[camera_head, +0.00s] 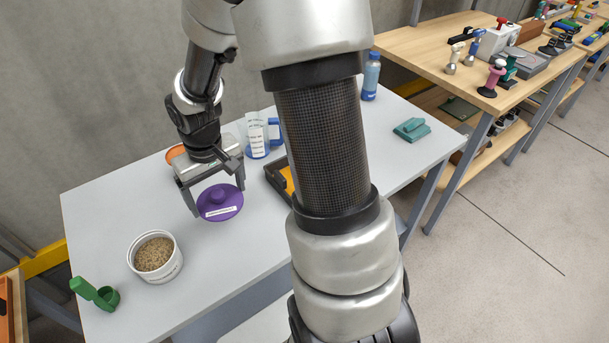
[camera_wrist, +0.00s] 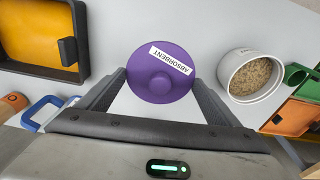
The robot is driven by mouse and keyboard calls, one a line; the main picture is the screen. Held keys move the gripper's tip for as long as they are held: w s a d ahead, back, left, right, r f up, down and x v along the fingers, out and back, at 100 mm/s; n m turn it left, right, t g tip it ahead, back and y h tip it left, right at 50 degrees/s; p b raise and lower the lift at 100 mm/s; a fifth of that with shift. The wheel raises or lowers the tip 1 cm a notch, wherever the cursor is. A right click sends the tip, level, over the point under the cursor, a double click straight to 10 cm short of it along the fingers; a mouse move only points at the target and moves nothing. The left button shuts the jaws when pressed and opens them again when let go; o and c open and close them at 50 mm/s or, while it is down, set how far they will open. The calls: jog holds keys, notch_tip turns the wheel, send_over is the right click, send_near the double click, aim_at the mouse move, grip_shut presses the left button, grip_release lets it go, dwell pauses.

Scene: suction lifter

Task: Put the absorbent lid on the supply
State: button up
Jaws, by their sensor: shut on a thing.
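The absorbent lid is a round purple lid (camera_head: 227,198) with a knob and a white label; the label reads ABSORBENT in the wrist view (camera_wrist: 144,62). My gripper (camera_head: 216,197) is shut on the lid, with one finger at each side of it in the wrist view (camera_wrist: 160,82). The lid looks roughly level; its height above the table is hard to tell. The supply is an open white tub (camera_head: 170,271) of tan granules, upright on the table, left of and nearer than the lid. It shows right of the lid in the wrist view (camera_wrist: 235,85). They are apart.
On the grey table (camera_head: 240,255), a green scoop-like item (camera_head: 97,294) lies left of the tub. A blue-handled jug (camera_head: 257,137), a dark tray (camera_head: 275,178) with a yellow inside, a blue bottle (camera_head: 371,77) and a teal block (camera_head: 412,129) stand farther back or right.

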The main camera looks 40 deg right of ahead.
jog(key=shift+w+d+r+n+b, duration=0.1)
jog(key=shift+w+d+n+b, duration=0.15)
jog(key=shift+n+b, duration=0.25)
jog(key=shift+s+a+r+n, duration=0.15)
jog(key=shift+s+r+n, duration=0.35)
jog(key=shift+s+a+r+n+b, duration=0.1)
jog(key=shift+r+n+b, duration=0.25)
jog(key=shift+n, duration=0.1)
jog(key=shift+s+a+r+n+b, duration=0.1)
jog(key=shift+r+n+b, duration=0.2)
jog(key=shift+n, duration=0.15)
jog(key=shift+y, duration=0.3)
notch_tip(320, 180, down, 10)
jog(key=shift+d+b, duration=0.1)
jog(key=shift+b, duration=0.75)
jog(key=shift+f, duration=0.1)
jog(key=shift+f, duration=0.15)
jog(key=o, duration=0.9)
